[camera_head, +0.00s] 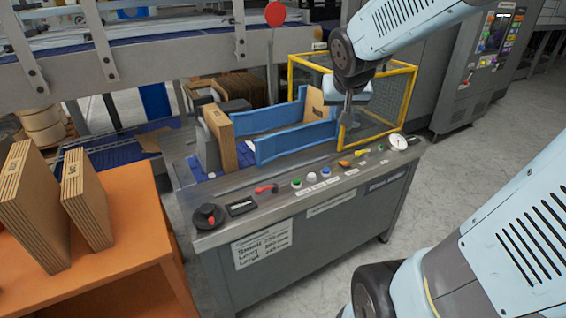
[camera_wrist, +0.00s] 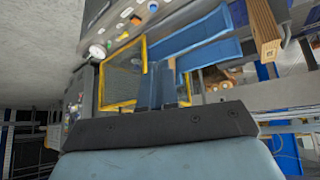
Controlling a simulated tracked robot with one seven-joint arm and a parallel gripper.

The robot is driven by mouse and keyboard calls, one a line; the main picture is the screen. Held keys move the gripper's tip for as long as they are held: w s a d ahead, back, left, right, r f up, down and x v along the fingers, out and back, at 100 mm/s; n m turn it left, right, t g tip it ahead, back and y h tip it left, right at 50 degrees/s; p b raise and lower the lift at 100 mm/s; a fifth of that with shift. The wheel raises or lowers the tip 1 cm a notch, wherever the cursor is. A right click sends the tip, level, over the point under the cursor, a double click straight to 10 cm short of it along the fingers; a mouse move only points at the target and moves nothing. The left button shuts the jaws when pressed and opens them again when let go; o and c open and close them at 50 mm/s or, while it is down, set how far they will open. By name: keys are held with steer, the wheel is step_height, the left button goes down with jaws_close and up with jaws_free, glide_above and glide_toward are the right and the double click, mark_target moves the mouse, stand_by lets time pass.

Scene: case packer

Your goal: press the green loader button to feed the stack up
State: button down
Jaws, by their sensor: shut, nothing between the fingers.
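The green loader button (camera_head: 297,184) is a small round button on the sloped grey control panel (camera_head: 240,225), just left of a white button (camera_head: 311,178) and a blue one (camera_head: 325,172). My gripper (camera_head: 347,118) is shut and empty, pointing down beside the yellow-framed guard. It is above and to the right of the green button, well apart from it. In the wrist view my gripper's dark fingers (camera_wrist: 158,85) are close together in front of the yellow frame. I cannot pick out the green button surely in the wrist view.
The yellow guard frame (camera_head: 404,98) stands close to my gripper. Blue rails (camera_head: 295,142) and a cardboard stack (camera_head: 221,138) lie behind the panel. A red lever (camera_head: 266,189), a black knob (camera_head: 208,216) and a gauge (camera_head: 398,142) share the panel. An orange table (camera_head: 130,205) with cardboard stands left.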

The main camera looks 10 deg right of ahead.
steer(key=w+f+t, duration=0.1)
steer(key=w+f, duration=0.7)
steer(key=w, duration=0.4)
steer(key=m+y, duration=0.2)
steer(key=y, duration=0.3)
glide_above(299, 181)
step_height(299, 181, down, 16)
steer(key=shift+a+f+y, duration=0.1)
steer(key=shift+f+y, duration=0.2)
steer(key=shift+f, duration=0.1)
steer(key=shift+f, duration=4.3)
steer(key=shift+s+f, duration=0.1)
